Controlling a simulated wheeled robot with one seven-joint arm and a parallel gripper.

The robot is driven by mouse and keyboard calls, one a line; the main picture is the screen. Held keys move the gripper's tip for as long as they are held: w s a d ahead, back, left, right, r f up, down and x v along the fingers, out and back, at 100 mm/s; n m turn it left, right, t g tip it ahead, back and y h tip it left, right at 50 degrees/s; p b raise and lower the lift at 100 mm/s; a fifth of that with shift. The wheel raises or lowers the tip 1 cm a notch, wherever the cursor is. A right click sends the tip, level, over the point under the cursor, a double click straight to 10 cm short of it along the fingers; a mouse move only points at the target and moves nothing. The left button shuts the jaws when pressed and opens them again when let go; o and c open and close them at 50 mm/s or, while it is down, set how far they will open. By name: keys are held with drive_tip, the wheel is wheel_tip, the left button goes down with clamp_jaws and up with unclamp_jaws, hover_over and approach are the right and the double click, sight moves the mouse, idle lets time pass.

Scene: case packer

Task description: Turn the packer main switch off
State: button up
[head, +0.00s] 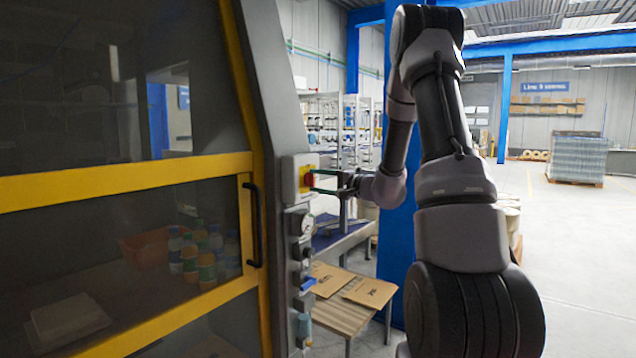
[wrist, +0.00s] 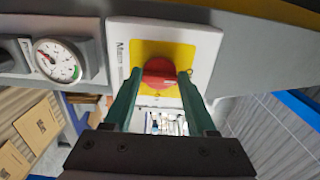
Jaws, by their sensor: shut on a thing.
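The packer main switch is a red rotary knob (wrist: 160,73) on a yellow plate (wrist: 183,52) in a white box (wrist: 118,30) lettered "MAIN". In the head view the white switch box (head: 291,178) sits on the grey post beside the packer door. My gripper (wrist: 158,85) reaches the knob with its two green fingers on either side of it, shut on it. In the head view my gripper (head: 315,181) comes to the box from the right. The knob's exact angle is hard to read.
A round gauge (wrist: 60,60) and a dark knob sit beside the switch box. The packer door has a black handle (head: 253,225). A table with flat cardboard (head: 370,291) stands below my arm, and a blue pillar (head: 397,235) behind it.

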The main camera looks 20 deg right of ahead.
drive_tip(key=shift+f, duration=0.1)
idle(0.3)
drive_tip(key=o, duration=1.4)
drive_tip(key=v, duration=1.1)
